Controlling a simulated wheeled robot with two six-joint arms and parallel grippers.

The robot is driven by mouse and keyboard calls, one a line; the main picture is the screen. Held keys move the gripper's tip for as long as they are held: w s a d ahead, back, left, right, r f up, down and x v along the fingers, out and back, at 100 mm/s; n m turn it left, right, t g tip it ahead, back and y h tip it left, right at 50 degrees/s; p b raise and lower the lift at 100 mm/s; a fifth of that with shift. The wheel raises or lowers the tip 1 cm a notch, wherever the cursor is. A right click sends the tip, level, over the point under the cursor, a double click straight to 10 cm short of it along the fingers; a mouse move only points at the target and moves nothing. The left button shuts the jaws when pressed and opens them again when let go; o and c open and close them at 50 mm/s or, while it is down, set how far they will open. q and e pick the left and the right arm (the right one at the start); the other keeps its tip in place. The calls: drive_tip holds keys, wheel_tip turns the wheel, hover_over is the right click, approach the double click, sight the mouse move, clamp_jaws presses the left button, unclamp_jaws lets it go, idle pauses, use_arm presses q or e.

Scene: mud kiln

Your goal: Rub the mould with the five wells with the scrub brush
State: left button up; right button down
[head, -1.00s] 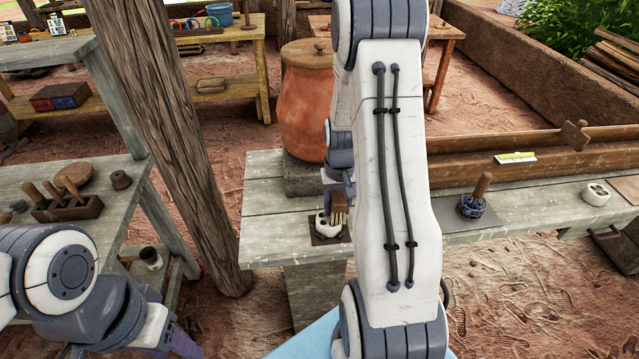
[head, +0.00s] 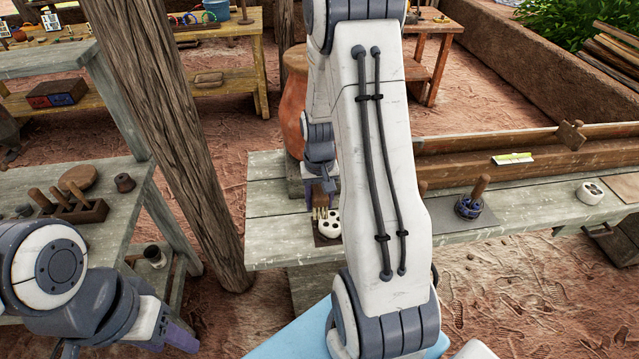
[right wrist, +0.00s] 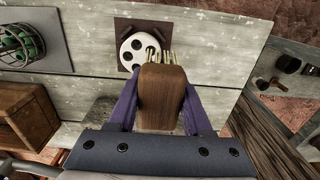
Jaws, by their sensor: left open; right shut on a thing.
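The white round mould (head: 334,229) with dark wells lies on a dark square plate on the grey bench; it also shows in the right wrist view (right wrist: 128,54). My right gripper (right wrist: 160,100) is shut on the scrub brush (right wrist: 162,97), a brown wooden block with pale bristles. The bristles overlap one edge of the mould in both views; I cannot tell how firmly they touch. In the head view the brush (head: 329,187) is partly hidden by my right gripper (head: 320,188). My left gripper (head: 125,348) is open and empty, low at the left, far from the mould.
A large clay jar (head: 293,105) stands behind. A wooden post (head: 165,130) rises left of the bench. A tool block (head: 78,211) sits on the left table.

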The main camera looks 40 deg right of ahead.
sight(319, 191)
drive_tip(key=shift+r+p, duration=1.35)
drive_tip(key=shift+r, duration=0.5)
